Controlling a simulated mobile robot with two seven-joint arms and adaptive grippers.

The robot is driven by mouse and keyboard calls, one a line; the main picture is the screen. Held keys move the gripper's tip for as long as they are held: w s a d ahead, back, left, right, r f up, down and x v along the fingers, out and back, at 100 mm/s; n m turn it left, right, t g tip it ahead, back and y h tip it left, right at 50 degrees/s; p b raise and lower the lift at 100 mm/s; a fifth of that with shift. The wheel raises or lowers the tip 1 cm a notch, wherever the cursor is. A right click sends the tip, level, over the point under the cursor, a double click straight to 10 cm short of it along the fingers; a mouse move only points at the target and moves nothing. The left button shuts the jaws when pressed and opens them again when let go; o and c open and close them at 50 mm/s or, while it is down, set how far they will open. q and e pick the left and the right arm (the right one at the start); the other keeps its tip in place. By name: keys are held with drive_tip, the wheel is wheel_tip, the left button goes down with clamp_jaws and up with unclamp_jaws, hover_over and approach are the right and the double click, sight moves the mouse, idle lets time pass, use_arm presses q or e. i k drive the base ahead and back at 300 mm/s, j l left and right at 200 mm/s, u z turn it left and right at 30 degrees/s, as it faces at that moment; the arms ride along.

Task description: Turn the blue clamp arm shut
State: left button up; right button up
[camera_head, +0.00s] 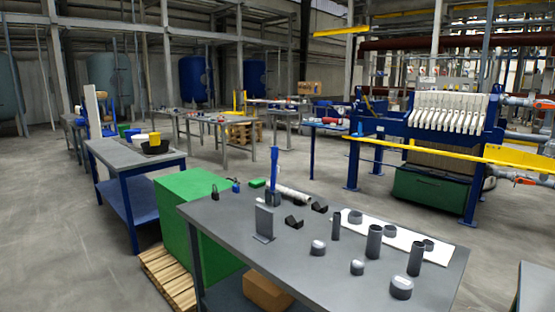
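A blue upright bar (273,165), which looks like the blue clamp arm, stands vertically at the back left of the grey table (330,262). A light grey pipe (292,194) lies right beside the base; I cannot tell whether the two touch. Neither of my grippers is in view.
A grey upright plate (264,223) stands in front of the clamp. Dark grey cylinders (374,241) and short caps (401,287) stand to the right, near a white sheet (392,238). A green box (195,222) on a pallet borders the table's left.

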sight(275, 169)
drive_tip(key=i+j+z, duration=0.15)
drive_tip(key=z, duration=0.3)
drive_tip(key=i+j+z, duration=0.1)
drive_tip(key=j+z, duration=0.15)
drive_tip(key=z, duration=0.2)
drive_tip(key=i+j+z, duration=0.1)
drive_tip(key=j, duration=0.2)
drive_tip(key=i+j+z, duration=0.1)
drive_tip(key=j, duration=0.25)
drive_tip(key=j+z, duration=0.1)
drive_tip(key=j, duration=0.2)
drive_tip(key=i, duration=0.05)
